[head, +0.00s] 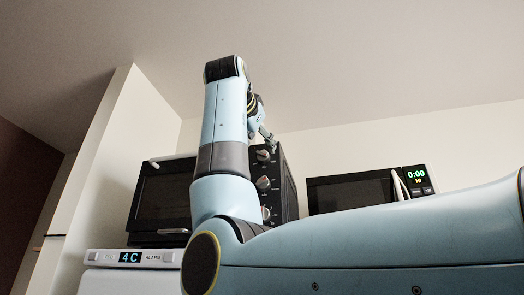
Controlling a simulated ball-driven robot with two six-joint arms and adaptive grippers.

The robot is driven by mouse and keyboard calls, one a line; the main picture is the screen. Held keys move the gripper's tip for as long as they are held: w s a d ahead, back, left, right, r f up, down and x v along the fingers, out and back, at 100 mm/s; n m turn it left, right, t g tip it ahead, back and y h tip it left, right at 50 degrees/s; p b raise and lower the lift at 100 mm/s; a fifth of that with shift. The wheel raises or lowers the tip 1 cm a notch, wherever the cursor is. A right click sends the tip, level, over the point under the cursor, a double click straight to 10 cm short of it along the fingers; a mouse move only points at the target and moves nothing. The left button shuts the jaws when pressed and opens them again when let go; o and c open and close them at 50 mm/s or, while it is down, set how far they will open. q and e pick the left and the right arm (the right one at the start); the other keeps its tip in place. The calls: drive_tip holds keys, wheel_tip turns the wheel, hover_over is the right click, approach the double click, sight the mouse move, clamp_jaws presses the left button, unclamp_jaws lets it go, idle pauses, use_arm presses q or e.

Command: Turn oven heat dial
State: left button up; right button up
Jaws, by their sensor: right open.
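The oven is a black countertop oven (162,200) left of centre, with a dark glass door and a light handle. Its control panel at the right side carries a column of dials: an upper dial (263,156), a middle dial (263,183) and a lower dial (265,213). Labels beside them are too small to read. My right arm crosses the oven's front and hides part of the door and panel. My right gripper (268,137) is open, small and partly hidden behind my wrist, just above the upper dial. I cannot tell whether it touches the panel. My left gripper is out of view.
A microwave (350,193) with a green 0:00 display stands to the right of the oven. A white appliance (100,257) with a blue 4C display is at the lower left. A tall white panel (125,130) rises left of the oven. The space above the appliances is clear.

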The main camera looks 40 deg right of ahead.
sight(262, 152)
drive_tip(key=x, duration=0.2)
drive_tip(key=p+x, duration=0.1)
drive_tip(key=x, duration=0.1)
drive_tip(key=shift+w+a, duration=0.25)
drive_tip(key=shift+w+d+f+p, duration=0.1)
drive_tip(key=shift+w+d+p, duration=0.3)
drive_tip(key=shift+d, duration=0.1)
drive_tip(key=shift+c, duration=1.4)
clamp_jaws()
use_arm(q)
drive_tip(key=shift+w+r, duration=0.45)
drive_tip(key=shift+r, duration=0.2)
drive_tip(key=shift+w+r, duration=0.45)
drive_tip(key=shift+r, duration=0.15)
